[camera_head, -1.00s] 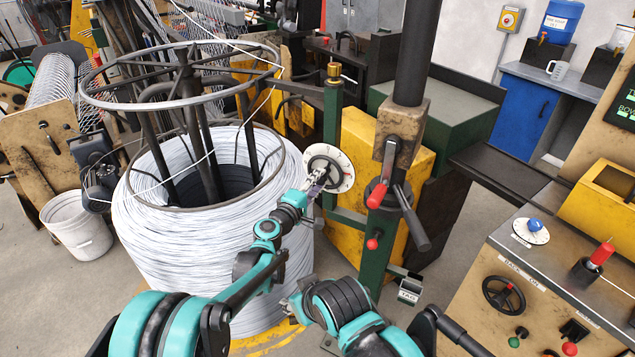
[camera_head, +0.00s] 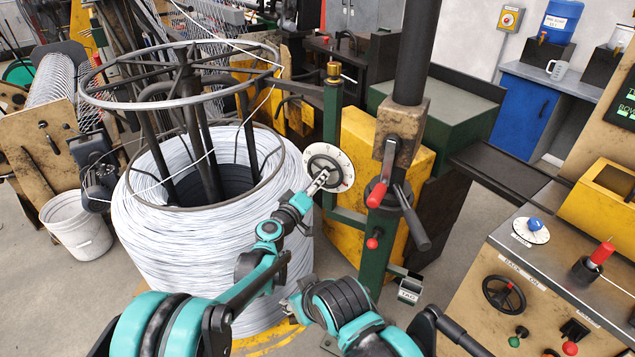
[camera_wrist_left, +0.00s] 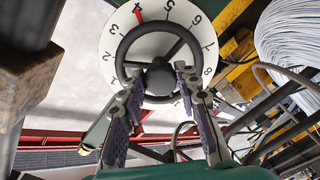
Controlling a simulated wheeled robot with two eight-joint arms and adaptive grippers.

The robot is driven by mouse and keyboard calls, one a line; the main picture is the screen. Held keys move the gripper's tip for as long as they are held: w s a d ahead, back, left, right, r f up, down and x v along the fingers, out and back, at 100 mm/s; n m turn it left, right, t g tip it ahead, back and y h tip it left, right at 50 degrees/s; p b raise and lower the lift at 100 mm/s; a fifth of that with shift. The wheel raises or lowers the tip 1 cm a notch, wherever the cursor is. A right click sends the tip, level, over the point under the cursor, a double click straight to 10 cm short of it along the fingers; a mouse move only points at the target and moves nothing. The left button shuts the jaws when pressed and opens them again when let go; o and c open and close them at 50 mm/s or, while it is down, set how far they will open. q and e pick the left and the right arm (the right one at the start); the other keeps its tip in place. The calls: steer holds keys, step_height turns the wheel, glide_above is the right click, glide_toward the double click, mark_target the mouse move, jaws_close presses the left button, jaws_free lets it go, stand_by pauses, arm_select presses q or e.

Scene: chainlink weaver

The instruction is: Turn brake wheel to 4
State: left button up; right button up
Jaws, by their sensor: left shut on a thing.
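The brake wheel (camera_head: 323,163) is a dark ring with spokes and a central hub, in front of a white numbered dial (camera_head: 345,168). The wheel (camera_wrist_left: 122,58) fills the upper middle of the left wrist view. A red mark on the dial (camera_wrist_left: 112,42) shows at the 4, at upper left. My left gripper (camera_head: 318,183) is at the wheel. In the left wrist view its two fingers (camera_wrist_left: 160,84) lie on either side of the hub, shut on the wheel. The exact contact is partly hidden.
A large coil of white wire (camera_head: 210,255) stands left of the wheel, close to my left arm. A green post (camera_head: 378,250) with red-tipped levers (camera_head: 377,195) stands to the right. A control bench (camera_head: 545,275) is at the right; bare floor shows between it and the post.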

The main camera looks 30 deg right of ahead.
arm_select(q)
steer(key=shift+s, duration=0.1)
stand_by(0.4)
steer(key=o, duration=1.2)
steer(key=shift+c, duration=0.2)
steer(key=v, duration=1.2)
